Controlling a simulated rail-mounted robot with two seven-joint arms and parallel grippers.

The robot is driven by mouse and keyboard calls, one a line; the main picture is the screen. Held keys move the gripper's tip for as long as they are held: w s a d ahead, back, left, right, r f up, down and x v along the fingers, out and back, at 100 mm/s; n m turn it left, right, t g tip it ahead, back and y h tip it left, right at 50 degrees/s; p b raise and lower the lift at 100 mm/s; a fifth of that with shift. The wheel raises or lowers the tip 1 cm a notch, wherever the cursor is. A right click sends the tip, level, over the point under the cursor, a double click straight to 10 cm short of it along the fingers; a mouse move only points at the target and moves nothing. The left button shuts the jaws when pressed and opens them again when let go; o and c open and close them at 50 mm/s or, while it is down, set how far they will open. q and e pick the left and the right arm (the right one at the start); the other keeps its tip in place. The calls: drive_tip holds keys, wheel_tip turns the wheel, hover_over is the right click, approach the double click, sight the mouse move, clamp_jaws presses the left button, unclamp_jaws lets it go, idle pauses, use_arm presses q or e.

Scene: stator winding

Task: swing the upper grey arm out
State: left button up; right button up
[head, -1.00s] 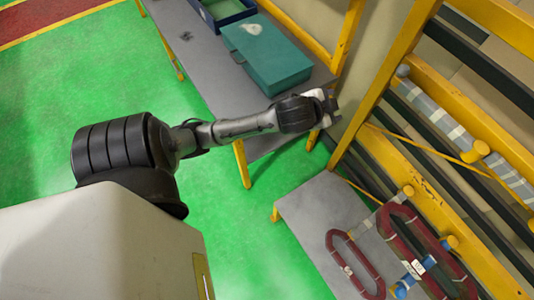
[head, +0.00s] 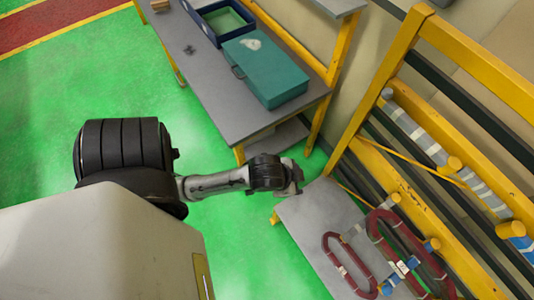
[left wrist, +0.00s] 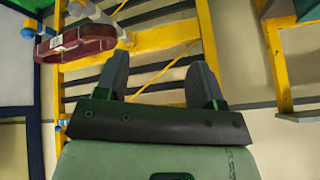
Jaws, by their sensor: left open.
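A grey arm with pale bands (head: 420,130) lies along the yellow rack (head: 405,45) at the right of the head view. It runs slantwise from a grey-blue knob at its upper end down to the right. In the left wrist view the two fingers (left wrist: 160,85) are spread and empty, facing the yellow rack (left wrist: 165,35). My right gripper is not in view.
A red coil (left wrist: 80,40) also shows upper left in the left wrist view. A teal box (head: 265,68) stands on a grey workbench (head: 190,75). Green floor is free.

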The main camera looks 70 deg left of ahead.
use_arm(q)
drive_tip(key=s+d+r+g+h+p, duration=0.1)
drive_tip(key=s+d+r+g+p, duration=0.2)
drive_tip(key=s+p, duration=0.5)
wheel_tip(320, 180, down, 10)
drive_tip(key=b, duration=1.1)
drive_tip(key=shift+s+d+f+n, duration=0.15)
drive_tip(key=shift+s+d+n, duration=0.15)
drive_tip(key=shift+s+d, duration=0.15)
